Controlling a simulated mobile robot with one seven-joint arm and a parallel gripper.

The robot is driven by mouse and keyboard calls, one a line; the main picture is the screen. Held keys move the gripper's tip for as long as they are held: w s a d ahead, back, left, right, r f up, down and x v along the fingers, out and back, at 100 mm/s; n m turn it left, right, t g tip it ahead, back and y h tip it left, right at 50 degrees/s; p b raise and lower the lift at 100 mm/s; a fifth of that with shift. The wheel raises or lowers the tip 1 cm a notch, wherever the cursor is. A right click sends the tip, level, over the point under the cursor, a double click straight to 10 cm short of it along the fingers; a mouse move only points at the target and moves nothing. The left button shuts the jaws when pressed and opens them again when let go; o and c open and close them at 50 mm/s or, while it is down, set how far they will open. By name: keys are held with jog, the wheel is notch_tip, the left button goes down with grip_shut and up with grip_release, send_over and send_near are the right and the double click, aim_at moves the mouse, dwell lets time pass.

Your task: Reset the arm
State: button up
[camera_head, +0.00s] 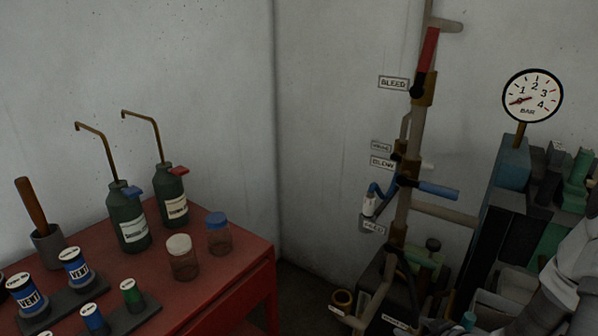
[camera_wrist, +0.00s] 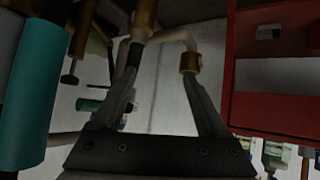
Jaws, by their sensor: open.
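My gripper (camera_wrist: 162,75) shows in the wrist view, its two grey fingers spread apart with nothing seen between them. The brass-coloured parts near the fingertips look like pipe fittings behind them; I cannot tell whether they touch. In the head view a pale grey part of my arm (camera_head: 572,275) enters at the lower right, and the gripper itself is not seen there.
A red bench (camera_head: 215,285) at left bears green bottles (camera_head: 128,220), jars (camera_head: 183,258) and labelled cans (camera_head: 76,268). A vertical pipe (camera_head: 405,190) with a red lever (camera_head: 428,48) and blue lever (camera_head: 428,186) stands centre right. A gauge (camera_head: 532,95) and cluttered equipment stand at right.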

notch_tip(320, 180, up, 17)
jog(key=a+g+h, duration=0.2)
jog(key=h, duration=0.3)
jog(key=s+a+r+m+g+y+b, duration=0.1)
jog(key=s+a+r+m, duration=0.1)
jog(key=s+a+r, duration=0.55)
jog(key=s+a+r+m+g+y+b, duration=0.1)
jog(key=s+a+r+m, duration=0.3)
jog(key=s, duration=0.6)
notch_tip(320, 180, up, 11)
jog(key=a+n+p, duration=0.1)
jog(key=p, duration=1.1)
jog(key=shift+s+a+n+p, duration=0.25)
jog(key=shift+s+n+p, duration=0.05)
jog(key=shift+p, duration=0.1)
jog(key=shift+f, duration=0.15)
jog(key=c, duration=0.4)
jog(key=shift+d, duration=0.2)
